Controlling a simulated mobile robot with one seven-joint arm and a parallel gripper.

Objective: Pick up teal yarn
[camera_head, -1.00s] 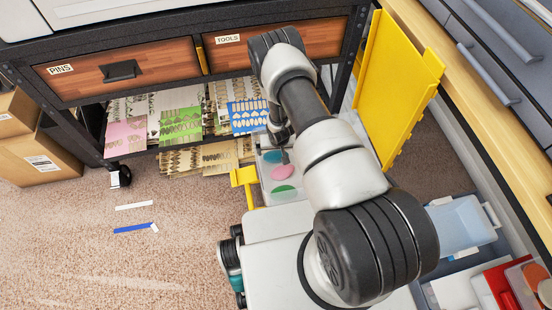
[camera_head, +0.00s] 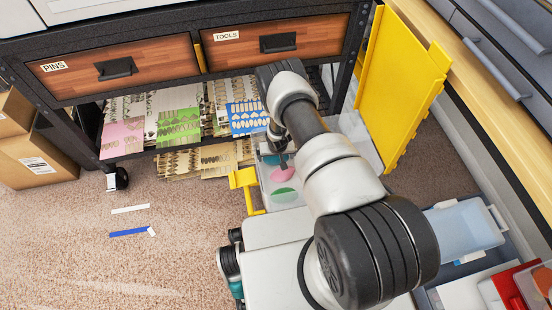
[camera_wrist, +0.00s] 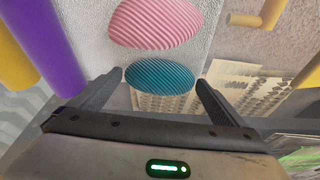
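The teal yarn (camera_wrist: 160,77) is a ribbed oval ball in the wrist view, lying between my two fingertips with a small gap visible at each side. My gripper (camera_wrist: 159,80) is open around it; I cannot tell how far above it the fingertips are. In the head view my gripper (camera_head: 281,157) is over the tray (camera_head: 302,202) beside the robot body, and it and the arm largely hide the teal yarn. The pink yarn (camera_wrist: 155,22) lies close beyond the teal one; it also shows in the head view (camera_head: 283,174).
A green yarn (camera_head: 284,194) lies near the pink one. Purple (camera_wrist: 47,45) and yellow (camera_wrist: 12,58) cylinders stand left in the wrist view. A yellow panel (camera_head: 398,85) rises right of the arm. The drawer cabinet (camera_head: 130,75) with card sheets stands behind.

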